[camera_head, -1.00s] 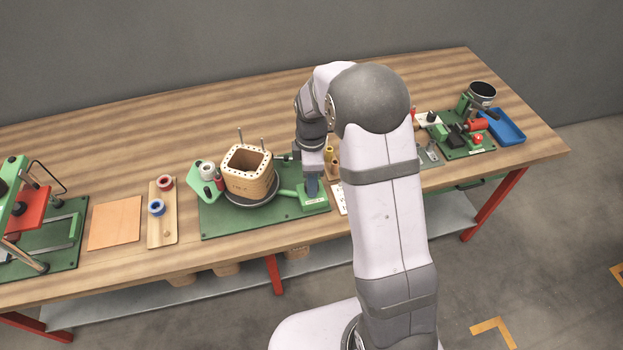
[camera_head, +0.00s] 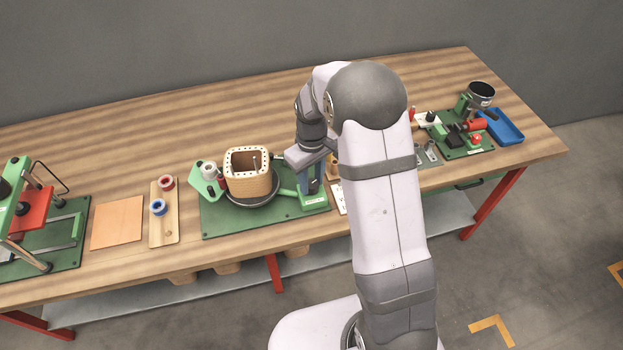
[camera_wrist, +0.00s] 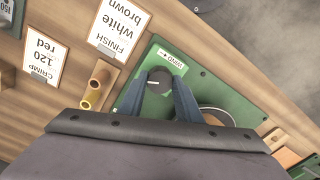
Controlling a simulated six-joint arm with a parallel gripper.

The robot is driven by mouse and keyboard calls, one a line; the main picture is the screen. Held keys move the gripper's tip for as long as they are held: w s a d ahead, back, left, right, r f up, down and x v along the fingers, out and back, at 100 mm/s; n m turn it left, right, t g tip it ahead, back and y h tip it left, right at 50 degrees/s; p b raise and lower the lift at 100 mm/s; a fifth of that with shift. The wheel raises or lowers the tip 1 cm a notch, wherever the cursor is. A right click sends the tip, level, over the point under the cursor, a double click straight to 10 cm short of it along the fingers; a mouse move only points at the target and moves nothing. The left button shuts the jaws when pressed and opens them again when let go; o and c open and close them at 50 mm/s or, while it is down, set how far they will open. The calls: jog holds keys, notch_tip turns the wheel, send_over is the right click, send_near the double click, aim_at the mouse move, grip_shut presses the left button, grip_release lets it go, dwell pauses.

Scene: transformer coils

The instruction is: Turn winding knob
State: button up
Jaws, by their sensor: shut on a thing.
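The winding knob (camera_wrist: 159,80) is dark and round with a pale mark, on a green board (camera_wrist: 205,85) beside a small "WIND" label. My gripper (camera_wrist: 160,84) has its blue fingers on both sides of the knob and is shut on it. In the head view my gripper (camera_head: 313,185) points down at the right end of the green winding board (camera_head: 220,224), hiding the knob there. A square wooden coil former (camera_head: 247,184) with holes around its rim stands on a dark round turntable (camera_head: 262,204) left of the gripper. The turntable's edge (camera_wrist: 222,112) shows partly in the wrist view.
Spools (camera_head: 209,170) stand left of the former. A wooden spool tray (camera_head: 165,231) and an orange sheet (camera_head: 116,222) lie left. A blue tray (camera_head: 504,130) is far right.

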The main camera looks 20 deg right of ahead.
aim_at(311, 184)
jog(key=m, duration=0.6)
jog(key=shift+m, duration=0.3)
jog(key=m, duration=0.6)
jog(key=shift+p, duration=0.3)
jog(key=o, duration=1)
jog(key=shift+o, duration=0.2)
jog(key=shift+r, duration=0.1)
jog(key=shift+r+b, duration=0.95)
jog(key=shift+r, duration=2.65)
